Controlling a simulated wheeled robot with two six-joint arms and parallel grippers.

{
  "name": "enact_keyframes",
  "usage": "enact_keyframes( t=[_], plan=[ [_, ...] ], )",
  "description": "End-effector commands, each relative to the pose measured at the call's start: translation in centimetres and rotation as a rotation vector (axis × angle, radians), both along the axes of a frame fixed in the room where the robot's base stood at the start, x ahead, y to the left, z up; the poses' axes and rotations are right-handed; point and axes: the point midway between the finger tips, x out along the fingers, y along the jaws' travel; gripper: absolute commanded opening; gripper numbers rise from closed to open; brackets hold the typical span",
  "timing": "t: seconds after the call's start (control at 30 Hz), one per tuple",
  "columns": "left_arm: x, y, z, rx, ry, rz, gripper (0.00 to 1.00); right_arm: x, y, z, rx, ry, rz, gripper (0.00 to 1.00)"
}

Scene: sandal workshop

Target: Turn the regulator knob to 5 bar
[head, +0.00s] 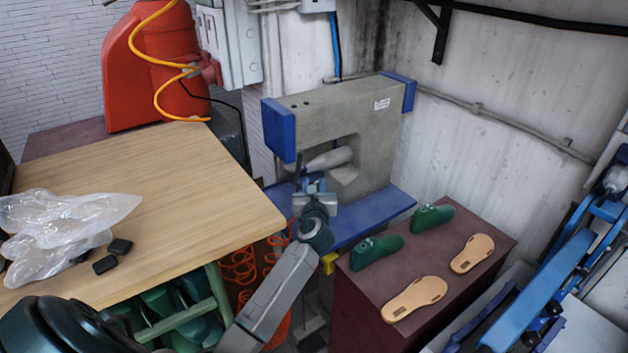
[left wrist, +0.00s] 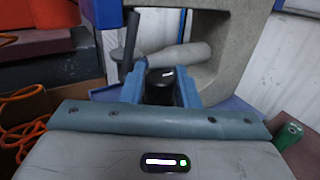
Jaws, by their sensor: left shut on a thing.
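The regulator knob (left wrist: 160,84) is black with a short white mark on its top. It shows in the left wrist view between the two blue fingers of my left gripper (left wrist: 160,93). The fingers are shut on the knob's sides. In the head view my left gripper (head: 314,187) is in front of the grey and blue machine (head: 345,115), and the knob is hidden or too small to make out there. I cannot see a pressure gauge or read a value. My right gripper is not in view.
A wooden table (head: 190,190) with a clear plastic bag (head: 60,220) stands at the left. A dark red table (head: 400,275) at the right holds green lasts (head: 377,250) and tan soles (head: 415,297).

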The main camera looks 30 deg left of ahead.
Motion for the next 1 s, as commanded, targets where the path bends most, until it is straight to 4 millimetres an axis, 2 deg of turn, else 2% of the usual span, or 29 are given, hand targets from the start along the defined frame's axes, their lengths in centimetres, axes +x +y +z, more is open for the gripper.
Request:
enact_keyframes(
  t=[0.03,0.3,0.87,0.9,1.0],
  plan=[
    [-0.1,0.1,0.4,0.002,0.0,-0.027,0.05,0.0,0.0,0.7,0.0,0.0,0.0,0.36],
    [0.0,0.1,0.2,0.001,-0.001,-0.139,0.05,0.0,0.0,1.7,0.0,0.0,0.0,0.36],
    [0.0,0.0,0.1,0.001,-0.002,-0.173,0.05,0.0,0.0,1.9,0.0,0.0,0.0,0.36],
    [0.0,0.0,0.1,0.001,-0.002,-0.173,0.3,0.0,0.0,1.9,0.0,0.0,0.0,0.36],
    [0.0,0.0,0.1,0.001,-0.002,-0.173,0.48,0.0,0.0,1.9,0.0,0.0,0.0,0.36]
  ],
)
